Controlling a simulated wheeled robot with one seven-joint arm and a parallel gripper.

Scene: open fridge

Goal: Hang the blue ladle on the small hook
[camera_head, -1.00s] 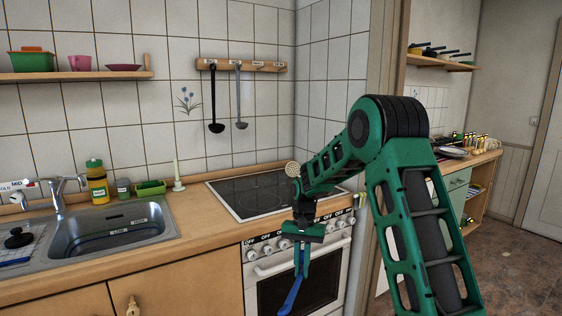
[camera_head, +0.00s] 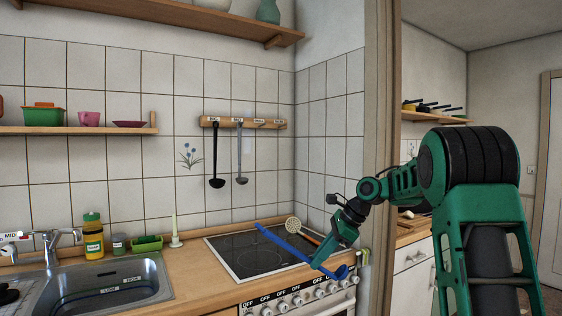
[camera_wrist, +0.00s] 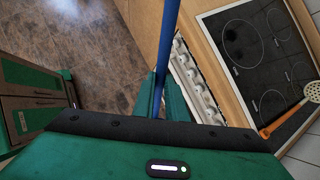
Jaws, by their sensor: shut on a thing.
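The blue ladle (camera_head: 290,247) is held by my gripper (camera_head: 322,263) above the front right of the stove. Its long handle slants up to the left and its bowl (camera_head: 341,271) is at the lower right, near the gripper. In the wrist view the blue handle (camera_wrist: 169,45) runs between the green fingers (camera_wrist: 162,98), which are shut on it. The wooden hook rail (camera_head: 245,123) is on the tiled wall behind the stove. A black ladle (camera_head: 215,165) and a grey ladle (camera_head: 240,160) hang on its left hooks. The right hooks look empty; their labels are too small to read.
The black stove top (camera_head: 250,258) lies below the rail. A skimmer with an orange handle (camera_head: 310,236) is at its right side. A candle (camera_head: 175,228) and the sink (camera_head: 110,285) are left. A wooden shelf (camera_head: 75,130) is on the left wall. The wall below the right hooks is clear.

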